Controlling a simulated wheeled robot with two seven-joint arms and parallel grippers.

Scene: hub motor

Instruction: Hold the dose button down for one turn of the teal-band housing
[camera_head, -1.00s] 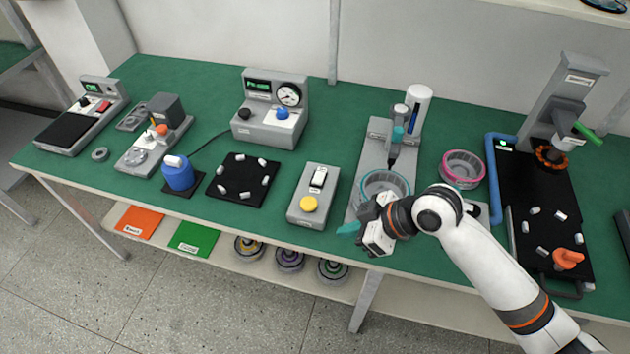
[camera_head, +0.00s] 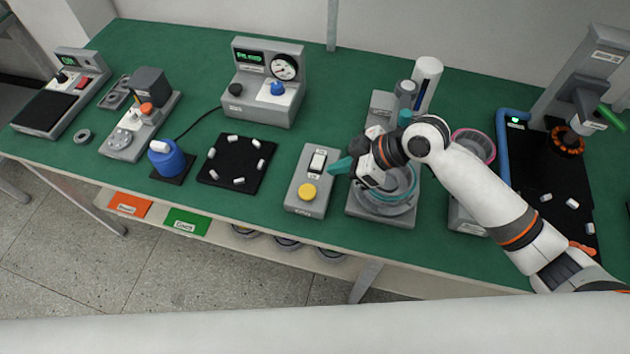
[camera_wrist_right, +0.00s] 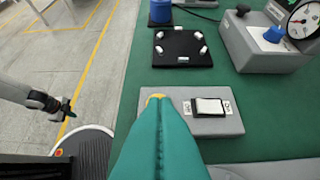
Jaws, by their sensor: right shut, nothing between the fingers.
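A grey box with a round yellow button (camera_head: 307,192) and a white rocker switch (camera_head: 317,162) stands near the bench's front edge. The teal-band housing (camera_head: 398,203) sits on its grey stand just right of it, partly hidden by my right gripper. My right gripper (camera_head: 340,166) is shut and empty, its teal fingertips near the box's right edge, apart from the button. In the right wrist view the shut fingers (camera_wrist_right: 158,102) cover most of the yellow button (camera_wrist_right: 154,97). My left gripper (camera_wrist_right: 66,108) shows small at the left of that view; its jaws are unclear.
A black pad (camera_head: 237,166) with several white pieces lies left of the box. A gauge box (camera_head: 263,110) stands behind. A pink-rimmed ring (camera_head: 474,143) is partly hidden by my right arm. Green bench surface is clear between the pad and the box.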

